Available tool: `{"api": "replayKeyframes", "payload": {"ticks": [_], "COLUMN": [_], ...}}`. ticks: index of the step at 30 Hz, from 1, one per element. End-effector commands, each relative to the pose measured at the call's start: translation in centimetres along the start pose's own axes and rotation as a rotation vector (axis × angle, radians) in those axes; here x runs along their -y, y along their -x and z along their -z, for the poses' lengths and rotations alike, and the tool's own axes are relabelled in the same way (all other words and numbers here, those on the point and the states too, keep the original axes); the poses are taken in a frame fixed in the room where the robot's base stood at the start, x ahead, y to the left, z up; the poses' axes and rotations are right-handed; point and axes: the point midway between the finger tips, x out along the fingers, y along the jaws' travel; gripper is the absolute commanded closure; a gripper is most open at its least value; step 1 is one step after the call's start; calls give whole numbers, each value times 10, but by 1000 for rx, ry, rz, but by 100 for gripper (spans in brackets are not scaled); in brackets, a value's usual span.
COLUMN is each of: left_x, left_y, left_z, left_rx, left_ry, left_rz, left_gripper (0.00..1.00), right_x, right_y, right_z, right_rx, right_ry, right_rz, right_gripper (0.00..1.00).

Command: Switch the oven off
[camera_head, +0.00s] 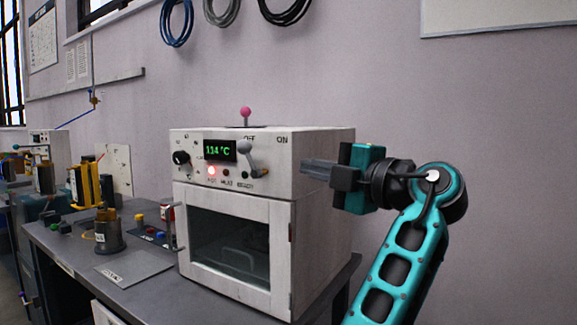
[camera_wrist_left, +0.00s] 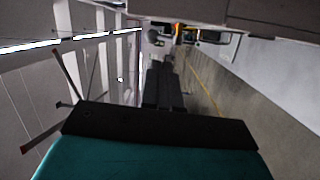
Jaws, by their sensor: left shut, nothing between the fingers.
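The oven (camera_head: 325,165) is a white box on the bench with a glass-windowed door, which is shut. Its display (camera_head: 220,151) shows 114 °C in green, and a red lamp (camera_head: 212,171) glows under it. The grey switch lever (camera_head: 260,172) is on the front panel below the OFF and ON labels. Its ball end leans up and left, near OFF. My left gripper (camera_head: 304,168) is shut and empty, at the panel's right edge, to the right of the lever; I cannot tell whether it touches the oven. Its dark fingers also show in the left wrist view (camera_wrist_left: 160,85). My right gripper is not in view.
A pink-knobbed rod (camera_head: 246,112) stands up from the oven top. A black dial (camera_head: 181,158) is at the panel's left. The grey bench (camera_head: 90,262) carries a metal cylinder (camera_head: 108,235) and coloured buttons left of the oven. Cable coils hang on the wall.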

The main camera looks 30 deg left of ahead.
Motion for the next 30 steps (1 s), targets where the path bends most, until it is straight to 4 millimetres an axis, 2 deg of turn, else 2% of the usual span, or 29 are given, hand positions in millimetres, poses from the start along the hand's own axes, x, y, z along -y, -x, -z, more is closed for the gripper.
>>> {"api": "replayKeyframes", "payload": {"ticks": [4, 8, 21, 25, 30], "left_x": [-11, -12, -13, -12, -12], "left_y": [3, -11, -101, -120, -133], "left_z": [10, 11, 14, 15, 15], "left_rx": [-40, -43, -42, -41, -39], "left_ry": [78, 82, 78, 77, 76], "left_rz": [-6, -6, -7, -8, -7], "left_gripper": [100, 100, 100, 100, 100], "right_x": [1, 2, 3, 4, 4], "right_y": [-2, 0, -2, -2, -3], "right_z": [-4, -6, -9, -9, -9], "right_rx": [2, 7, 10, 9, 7], "right_ry": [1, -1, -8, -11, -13], "right_rz": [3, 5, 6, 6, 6], "right_gripper": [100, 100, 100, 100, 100]}}
